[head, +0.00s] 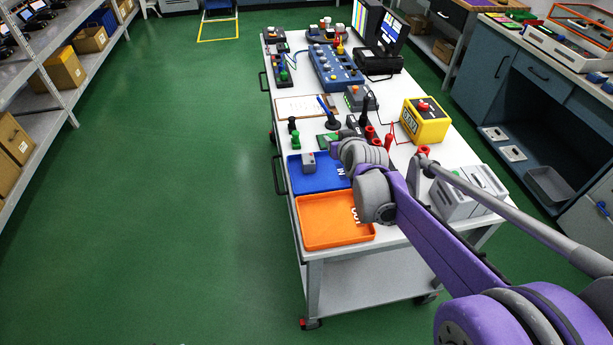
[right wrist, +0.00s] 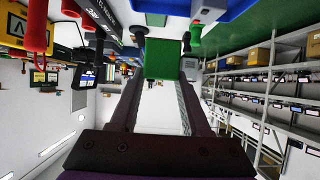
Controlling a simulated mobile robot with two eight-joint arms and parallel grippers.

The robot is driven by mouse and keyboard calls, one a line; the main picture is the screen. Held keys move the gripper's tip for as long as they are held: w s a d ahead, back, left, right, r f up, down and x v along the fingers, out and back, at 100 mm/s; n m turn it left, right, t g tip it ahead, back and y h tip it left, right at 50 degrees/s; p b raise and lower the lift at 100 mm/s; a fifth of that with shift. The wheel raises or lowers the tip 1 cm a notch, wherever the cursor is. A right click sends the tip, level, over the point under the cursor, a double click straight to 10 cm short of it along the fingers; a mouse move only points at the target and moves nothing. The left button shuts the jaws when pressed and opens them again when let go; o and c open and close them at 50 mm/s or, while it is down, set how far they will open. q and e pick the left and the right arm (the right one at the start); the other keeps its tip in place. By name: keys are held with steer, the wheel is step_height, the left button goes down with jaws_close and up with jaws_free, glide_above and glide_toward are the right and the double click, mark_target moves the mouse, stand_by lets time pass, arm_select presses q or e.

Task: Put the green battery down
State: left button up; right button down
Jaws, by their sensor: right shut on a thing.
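My right gripper (head: 339,139) reaches over the white cart from the right, just beyond the blue tray. It is shut on the green battery (right wrist: 165,58), a block that shows between its fingertips in the right wrist view. In the head view only part of the green battery (head: 327,140) shows, beside the fingers. I cannot tell whether it touches the cart top. The blue tray (head: 328,180) holds a small grey block (head: 308,162). The orange tray (head: 330,230) in front of it looks empty, partly behind my arm. My left gripper is not in view.
A green-and-black upright tool (head: 295,139) stands left of the gripper. Red-handled items (head: 389,141) and a yellow device (head: 425,122) are to its right. A clipboard (head: 300,106) and blue console (head: 336,70) lie farther back. Grey units (head: 455,198) stand at the cart's right.

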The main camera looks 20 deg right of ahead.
steer(key=shift+w+a, duration=0.15)
steer(key=shift+a, duration=0.05)
steer(key=shift+a+f, duration=0.1)
steer(key=shift+f, duration=0.1)
step_height(320, 180, down, 10)
steer(key=shift+r+b, duration=0.2)
steer(key=shift+b, duration=0.7)
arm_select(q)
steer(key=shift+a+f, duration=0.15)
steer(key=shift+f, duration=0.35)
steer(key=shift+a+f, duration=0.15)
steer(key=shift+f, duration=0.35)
arm_select(e)
steer(key=shift+f, duration=0.15)
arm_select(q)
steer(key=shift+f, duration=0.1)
arm_select(e)
steer(key=c, duration=0.7)
jaws_free()
steer(key=shift+o, duration=0.2)
